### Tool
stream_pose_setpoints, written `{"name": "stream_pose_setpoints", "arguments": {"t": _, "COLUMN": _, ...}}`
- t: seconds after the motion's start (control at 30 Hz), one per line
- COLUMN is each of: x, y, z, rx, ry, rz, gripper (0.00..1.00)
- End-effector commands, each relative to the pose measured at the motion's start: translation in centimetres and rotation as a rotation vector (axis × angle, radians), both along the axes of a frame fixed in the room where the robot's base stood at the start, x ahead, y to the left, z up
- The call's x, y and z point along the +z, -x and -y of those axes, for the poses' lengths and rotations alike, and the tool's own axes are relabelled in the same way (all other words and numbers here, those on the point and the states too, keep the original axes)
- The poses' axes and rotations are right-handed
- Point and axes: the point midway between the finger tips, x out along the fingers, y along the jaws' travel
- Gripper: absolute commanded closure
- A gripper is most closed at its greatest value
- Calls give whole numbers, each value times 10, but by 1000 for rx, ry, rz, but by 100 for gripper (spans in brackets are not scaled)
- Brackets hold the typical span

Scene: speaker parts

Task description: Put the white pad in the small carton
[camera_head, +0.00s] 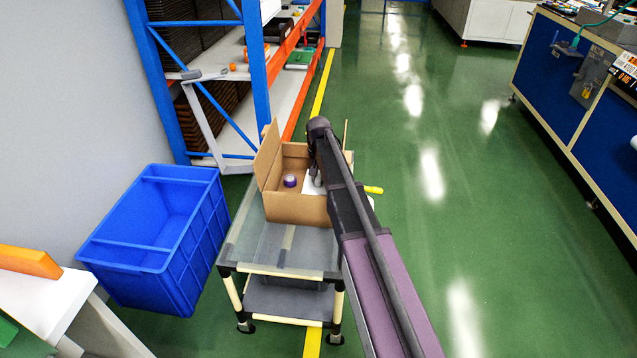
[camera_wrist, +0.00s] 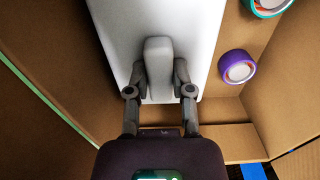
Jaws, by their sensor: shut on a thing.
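The white pad (camera_wrist: 205,40) is a flat pale slab with a raised grey block (camera_wrist: 158,62) in its middle. My gripper (camera_wrist: 160,82) is shut on this block, one finger on each side. In the head view my gripper (camera_head: 317,180) reaches down into the open small carton (camera_head: 295,208), and a white corner of the pad (camera_head: 309,187) shows beside it. The pad is within the carton's walls (camera_wrist: 45,110); I cannot tell whether it touches the carton floor. My arm hides the carton's right part.
A purple tape roll (camera_wrist: 237,67) and a teal-rimmed roll (camera_wrist: 268,5) lie in the carton beside the pad. The carton stands on a cart (camera_head: 240,245) with its flaps up. A blue bin (camera_head: 165,235) is left of the cart, a shelf rack (camera_head: 258,60) behind.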

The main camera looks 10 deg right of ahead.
Motion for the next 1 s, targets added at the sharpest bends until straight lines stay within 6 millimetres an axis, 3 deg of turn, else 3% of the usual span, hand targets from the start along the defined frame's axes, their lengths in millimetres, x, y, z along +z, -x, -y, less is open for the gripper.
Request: {"name": "stream_pose_setpoints", "arguments": {"t": 1.0, "x": -16, "y": 0, "z": -1, "rx": 1, "ry": 0, "rz": 0, "gripper": 100}}
